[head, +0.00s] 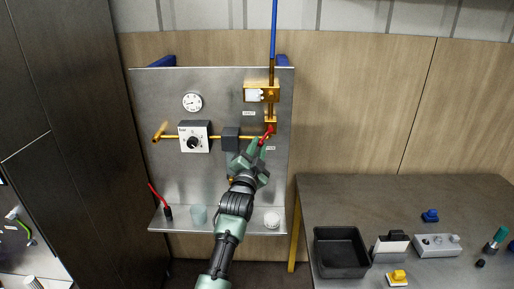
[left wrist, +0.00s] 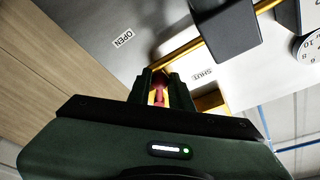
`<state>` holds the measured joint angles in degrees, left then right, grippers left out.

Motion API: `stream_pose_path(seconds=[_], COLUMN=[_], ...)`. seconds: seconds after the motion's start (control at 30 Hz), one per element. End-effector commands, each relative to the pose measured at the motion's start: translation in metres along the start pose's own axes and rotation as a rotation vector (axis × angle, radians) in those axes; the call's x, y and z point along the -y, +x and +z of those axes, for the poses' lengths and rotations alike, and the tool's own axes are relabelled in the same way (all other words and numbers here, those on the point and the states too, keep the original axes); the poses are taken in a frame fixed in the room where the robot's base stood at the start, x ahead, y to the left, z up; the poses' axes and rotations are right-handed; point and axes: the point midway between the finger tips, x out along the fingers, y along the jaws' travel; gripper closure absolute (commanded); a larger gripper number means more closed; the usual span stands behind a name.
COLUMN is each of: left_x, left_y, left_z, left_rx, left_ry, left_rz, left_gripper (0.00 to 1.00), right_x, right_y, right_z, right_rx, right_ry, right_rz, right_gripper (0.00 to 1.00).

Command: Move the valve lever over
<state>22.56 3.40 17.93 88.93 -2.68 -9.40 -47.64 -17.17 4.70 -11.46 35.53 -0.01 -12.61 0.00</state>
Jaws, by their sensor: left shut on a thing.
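The red valve lever (head: 268,132) is on the brass pipework at the right of the upright metal panel (head: 222,90). It slants down and left from the pipe. My left gripper (head: 260,143) comes up from below and is shut on the lever. In the left wrist view the red lever (left wrist: 160,88) shows between the two fingers (left wrist: 166,90). An OPEN label (left wrist: 123,38) lies up and left of the fingers and a SHUT label (left wrist: 201,74) to their right. The fingers hide part of the lever. My right gripper is not in view.
A gauge (head: 192,102), a dial box (head: 195,137) and a dark block (head: 231,139) are on the panel left of the lever. A table (head: 330,205) with a black bin (head: 341,262) stands right.

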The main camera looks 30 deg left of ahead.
Motion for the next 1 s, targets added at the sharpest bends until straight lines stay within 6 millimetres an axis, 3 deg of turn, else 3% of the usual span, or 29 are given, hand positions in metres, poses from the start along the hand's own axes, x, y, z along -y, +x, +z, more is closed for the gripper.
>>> stream_pose_path(seconds=[1.0], left_x=[-0.031], left_y=[0.004], left_z=[-0.013], left_rx=[-0.001], left_ry=[-0.001], left_rz=[0.003], left_gripper=[1.0], right_x=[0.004], right_y=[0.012], right_z=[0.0], right_rx=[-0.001], right_ry=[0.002], right_rz=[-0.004], right_gripper=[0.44])
